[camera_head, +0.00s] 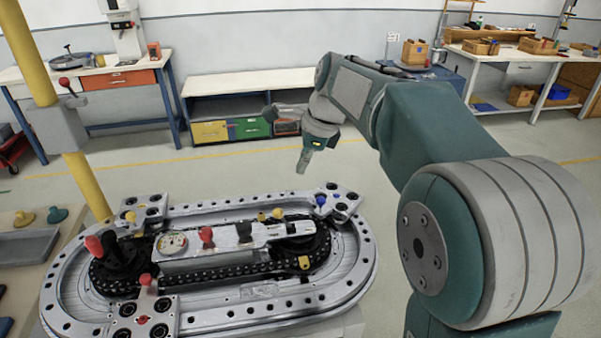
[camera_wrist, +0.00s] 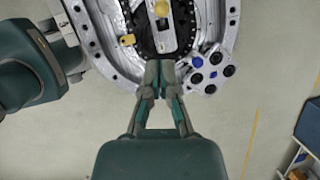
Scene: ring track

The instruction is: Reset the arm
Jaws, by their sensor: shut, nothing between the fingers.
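My gripper (camera_head: 303,160) hangs at the end of my teal and grey arm, pointing down, in the upper middle of the head view. It is above and behind the right end of the oval ring track (camera_head: 363,262) and apart from it. In the wrist view my gripper (camera_wrist: 159,64) has its fingertips together with nothing between them. The track's end with its black chain, a yellow knob (camera_wrist: 161,9) and a corner block with a blue knob (camera_wrist: 213,59) shows beyond the fingertips there.
A yellow post (camera_head: 86,185) stands at the track's left. A side table with a grey tray (camera_head: 27,245) is at the far left. Workbenches (camera_head: 250,82) line the back wall. The floor between them and the track is clear.

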